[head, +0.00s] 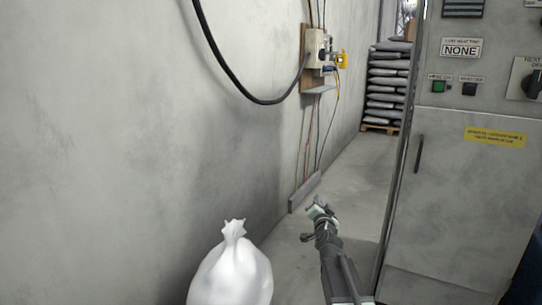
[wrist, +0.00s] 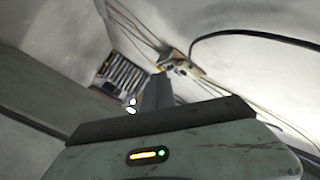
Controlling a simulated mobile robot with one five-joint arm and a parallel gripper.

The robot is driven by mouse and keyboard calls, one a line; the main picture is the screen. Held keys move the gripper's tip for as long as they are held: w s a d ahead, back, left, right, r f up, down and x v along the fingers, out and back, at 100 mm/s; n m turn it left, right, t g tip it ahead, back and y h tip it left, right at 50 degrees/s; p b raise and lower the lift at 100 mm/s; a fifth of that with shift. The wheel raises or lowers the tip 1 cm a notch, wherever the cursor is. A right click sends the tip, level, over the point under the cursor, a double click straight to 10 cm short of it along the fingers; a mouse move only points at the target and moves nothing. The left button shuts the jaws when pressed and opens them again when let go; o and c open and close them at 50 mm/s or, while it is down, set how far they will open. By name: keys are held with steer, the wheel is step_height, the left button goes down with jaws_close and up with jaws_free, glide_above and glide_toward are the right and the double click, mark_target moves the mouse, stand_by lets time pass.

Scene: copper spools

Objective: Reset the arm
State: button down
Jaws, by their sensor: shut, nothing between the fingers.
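My arm reaches forward from the bottom of the head view, with my gripper (head: 318,207) at its end. It is held out in the open between the wall and the grey cabinet, touching neither as far as I can see. In the wrist view my gripper (wrist: 158,92) shows as a narrow grey shape beyond the wide wrist housing. It is shut and holds nothing.
A tied white sack (head: 232,270) stands left of my arm. The grey control cabinet (head: 455,190) stands close on the right. A wall box (head: 318,48) with a drooping black cable (head: 232,75) hangs ahead. Stacked bags (head: 387,88) lie far back. Floor between is clear.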

steer(key=s+a+f+n+g+y, duration=0.25)
steer(key=s+f+g, duration=0.25)
steer(key=s+f, duration=0.25)
steer(key=s+a+f+n+g+y, duration=0.1)
steer(key=s+a+f+n+g, duration=0.25)
steer(key=s+f, duration=0.45)
steer(key=s+d+f+n+g+h, duration=0.1)
steer(key=s+d+f+g, duration=0.15)
steer(key=s, duration=0.35)
steer(key=s+d+f+g+h, duration=0.1)
steer(key=s+f+g, duration=0.3)
steer(key=s, duration=0.2)
steer(key=s+d+f+n+g+h, duration=0.1)
steer(key=s+d+f+g, duration=0.15)
steer(key=s, duration=0.35)
step_height(320, 180, up, 38)
steer(key=s+p, duration=0.1)
steer(key=p, duration=3.7)
steer(key=shift+a+g, duration=0.35)
steer(key=shift+g, duration=0.1)
